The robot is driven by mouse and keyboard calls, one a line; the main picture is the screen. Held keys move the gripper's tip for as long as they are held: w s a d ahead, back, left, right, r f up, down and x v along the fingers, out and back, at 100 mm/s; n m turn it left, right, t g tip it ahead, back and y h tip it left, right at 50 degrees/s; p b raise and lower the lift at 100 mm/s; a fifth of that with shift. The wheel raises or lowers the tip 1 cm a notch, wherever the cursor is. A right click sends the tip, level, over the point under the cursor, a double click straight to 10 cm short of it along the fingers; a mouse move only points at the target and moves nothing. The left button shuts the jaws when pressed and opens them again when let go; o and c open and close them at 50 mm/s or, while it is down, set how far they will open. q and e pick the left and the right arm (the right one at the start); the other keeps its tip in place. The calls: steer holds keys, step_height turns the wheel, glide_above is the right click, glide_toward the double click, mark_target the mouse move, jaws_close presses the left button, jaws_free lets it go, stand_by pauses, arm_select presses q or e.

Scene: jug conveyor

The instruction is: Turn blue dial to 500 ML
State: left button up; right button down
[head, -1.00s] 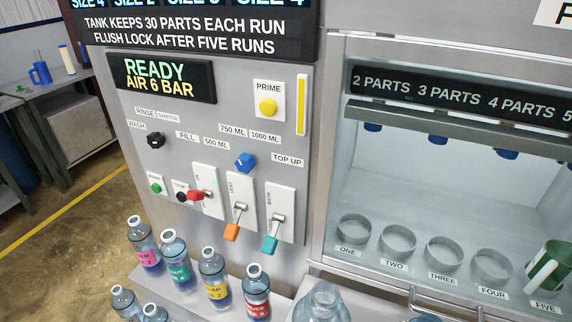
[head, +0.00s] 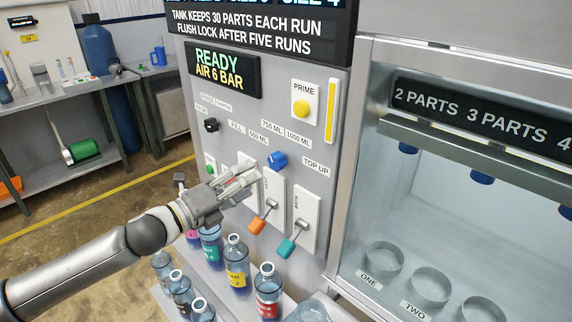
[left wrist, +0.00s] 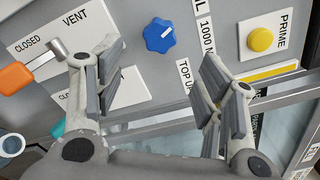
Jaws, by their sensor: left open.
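The blue dial (head: 277,161) sits on the grey control panel, below the labels 500 ML (head: 258,139), 750 ML (head: 271,126) and 1000 ML (head: 298,140). My left gripper (head: 248,174) is in front of the panel, just left of the dial in the head view. It is open and empty. In the left wrist view the dial (left wrist: 159,36) shows beyond and between the spread fingers, apart from them. Its white mark slants to the upper right there; I cannot tell for certain which label it points at. My right gripper is not in view.
An orange-handled lever (head: 257,225) and a teal-handled lever (head: 286,247) stick out below the dial. A yellow PRIME button (head: 301,107) is above it. Several labelled bottles, including a yellow-labelled one (head: 237,275), stand below. The black knob (head: 211,125) is at left.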

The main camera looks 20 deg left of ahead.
mark_target(274, 165)
arm_select(q)
steer(key=shift+p+x, duration=1.35)
steer(key=shift+x, duration=3.85)
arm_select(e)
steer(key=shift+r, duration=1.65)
arm_select(q)
steer(key=c, duration=1)
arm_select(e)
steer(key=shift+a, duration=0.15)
